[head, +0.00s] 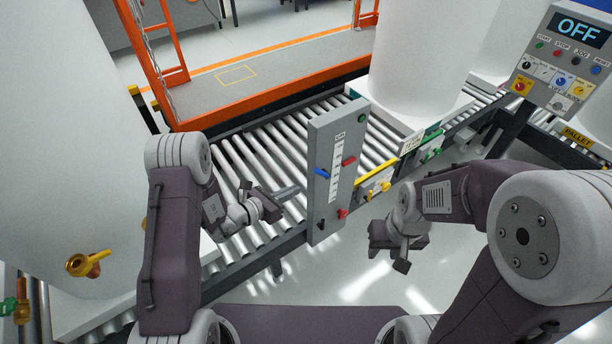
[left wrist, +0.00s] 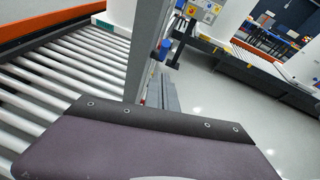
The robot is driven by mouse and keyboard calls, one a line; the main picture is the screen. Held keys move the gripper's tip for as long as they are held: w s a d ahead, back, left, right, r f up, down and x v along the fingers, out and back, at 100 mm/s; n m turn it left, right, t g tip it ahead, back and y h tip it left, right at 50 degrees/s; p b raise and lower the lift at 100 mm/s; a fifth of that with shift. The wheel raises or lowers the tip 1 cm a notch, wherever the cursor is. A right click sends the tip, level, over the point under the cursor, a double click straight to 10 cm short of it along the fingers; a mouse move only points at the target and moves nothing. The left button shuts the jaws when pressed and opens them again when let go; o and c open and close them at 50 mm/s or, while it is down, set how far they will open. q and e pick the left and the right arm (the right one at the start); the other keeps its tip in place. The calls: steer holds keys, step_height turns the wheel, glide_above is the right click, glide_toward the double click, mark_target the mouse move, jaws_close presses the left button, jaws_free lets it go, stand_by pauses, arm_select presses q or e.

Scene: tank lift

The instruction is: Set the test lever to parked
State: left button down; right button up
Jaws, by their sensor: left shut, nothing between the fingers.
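A grey upright panel (head: 322,135) stands at the near edge of the roller conveyor. It has a white scale strip, a blue handle (head: 321,173) on its left and a red handle (head: 348,161) on its right. A red knob (head: 342,213) and a small black one (head: 320,225) sit lower. I cannot read which is the test lever. My left gripper (head: 290,191) is shut and empty, just left of the panel. The left wrist view shows the panel edge-on (left wrist: 148,50), with the blue handle (left wrist: 165,48) protruding. My right gripper (head: 388,252) hangs right of the panel, apart from it; its jaw opening is unclear.
The roller conveyor (head: 250,160) runs behind the panel. A large white tank (head: 420,60) stands on it. A control box reading OFF (head: 565,60) is at the right. A brass valve (head: 90,262) is at the left.

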mark_target(320, 171)
arm_select(q)
steer(key=w+d+r+p, duration=0.1)
steer(key=w+d+p, duration=0.1)
steer(key=w+d, duration=0.2)
steer(key=shift+w+d, duration=0.25)
steer(key=shift+d, duration=0.05)
